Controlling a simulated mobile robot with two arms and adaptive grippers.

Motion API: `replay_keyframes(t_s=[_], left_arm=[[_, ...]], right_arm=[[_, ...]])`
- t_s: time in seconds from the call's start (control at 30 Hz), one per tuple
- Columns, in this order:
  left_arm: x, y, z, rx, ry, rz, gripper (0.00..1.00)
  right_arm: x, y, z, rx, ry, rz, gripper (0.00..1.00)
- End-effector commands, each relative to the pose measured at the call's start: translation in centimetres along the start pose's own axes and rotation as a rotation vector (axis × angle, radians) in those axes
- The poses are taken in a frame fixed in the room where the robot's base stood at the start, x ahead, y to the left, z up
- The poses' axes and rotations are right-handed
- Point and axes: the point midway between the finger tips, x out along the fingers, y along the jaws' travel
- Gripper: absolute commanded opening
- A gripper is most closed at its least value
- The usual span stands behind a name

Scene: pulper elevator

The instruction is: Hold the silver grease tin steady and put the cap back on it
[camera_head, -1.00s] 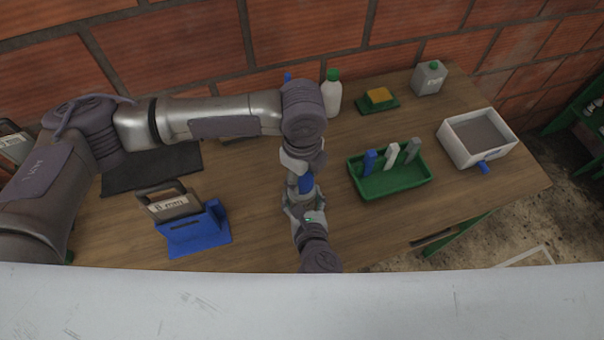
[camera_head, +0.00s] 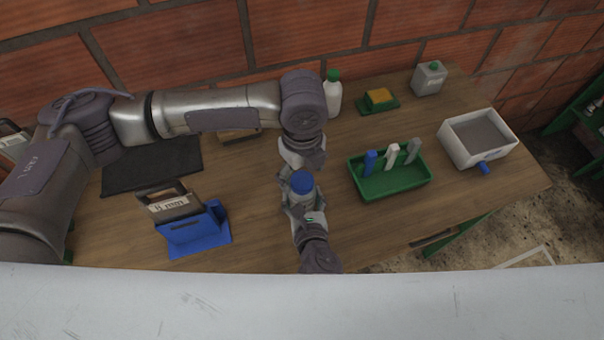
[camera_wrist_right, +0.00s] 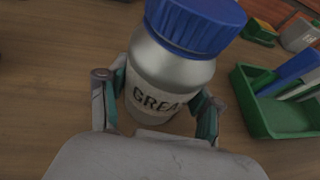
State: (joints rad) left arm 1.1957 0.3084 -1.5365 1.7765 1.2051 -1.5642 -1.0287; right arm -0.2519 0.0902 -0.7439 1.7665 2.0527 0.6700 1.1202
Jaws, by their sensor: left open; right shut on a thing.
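The silver grease tin (camera_wrist_right: 172,72) stands upright on the wooden bench, its label partly readable in the right wrist view. The blue cap (camera_wrist_right: 200,20) sits on top of the tin; it also shows in the head view (camera_head: 302,182). I cannot tell whether it is fully tightened. My right gripper (camera_head: 305,208) is shut around the tin's body, with a finger on each side in the right wrist view (camera_wrist_right: 158,100). My left gripper (camera_head: 298,168) is open just behind and above the cap, apart from it as far as I can see.
A green tray (camera_head: 395,185) with several upright coloured pieces stands right of the tin. A blue holder (camera_head: 195,238) is at the left, and a black mat (camera_head: 150,168) lies behind it. A white box (camera_head: 458,150), a white bottle (camera_head: 332,95) and a grey can (camera_head: 428,80) stand further back.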

Motion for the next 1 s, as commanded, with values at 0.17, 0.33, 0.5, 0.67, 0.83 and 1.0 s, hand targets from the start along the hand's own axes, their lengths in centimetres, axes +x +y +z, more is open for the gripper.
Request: replay_keyframes(t_s=[0.17,0.33,0.5,0.67,0.83,1.0], left_arm=[[-4.0,-0.1,0.1,0.003,-0.003,-0.005,0.8],[-7.4,0.0,0.0,0.002,-0.002,-0.003,0.8],[-9.5,0.0,0.0,0.002,-0.001,-0.001,0.8],[-10.2,0.0,0.0,0.002,0.0,0.0,0.8],[-10.2,0.0,0.0,0.002,0.0,0.0,0.8],[-10.2,0.0,0.0,0.002,0.0,0.0,0.8]], right_arm=[[0.0,0.0,0.0,0.0,-0.001,0.0,0.0],[0.0,0.0,0.0,0.0,-0.001,0.0,0.0],[0.0,0.0,0.0,0.0,-0.001,0.0,0.0],[0.0,0.0,0.0,0.0,-0.001,0.0,0.0],[0.0,0.0,0.0,0.0,-0.001,0.0,0.0],[0.0,0.0,0.0,0.0,-0.001,0.0,0.83]])
